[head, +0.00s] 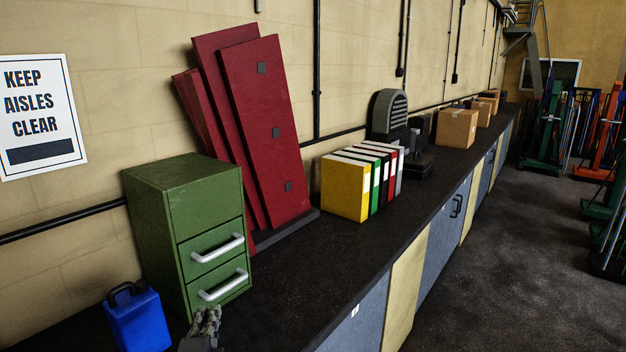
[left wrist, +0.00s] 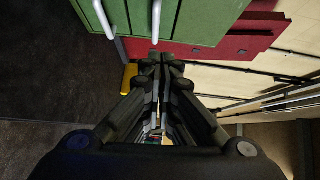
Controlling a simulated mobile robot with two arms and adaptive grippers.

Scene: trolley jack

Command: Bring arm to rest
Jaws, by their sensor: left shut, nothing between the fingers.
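My left gripper (head: 207,322) shows at the bottom edge of the head view, in front of the green drawer cabinet (head: 180,205) and below its lowest white handle. In the left wrist view, the left gripper (left wrist: 160,62) points towards the cabinet (left wrist: 205,20). Its fingers are together with nothing between them. The cabinet stands on the dark countertop (head: 290,285), and its two visible handles are free of the gripper. Most of my left arm is outside the head view. My right gripper is in neither view.
A blue canister (head: 138,322) stands left of the cabinet. Red panels (head: 265,130) lean on the wall behind it. Coloured binders (head: 350,188), a grey machine (head: 390,115) and cardboard boxes (head: 457,128) stand farther along.

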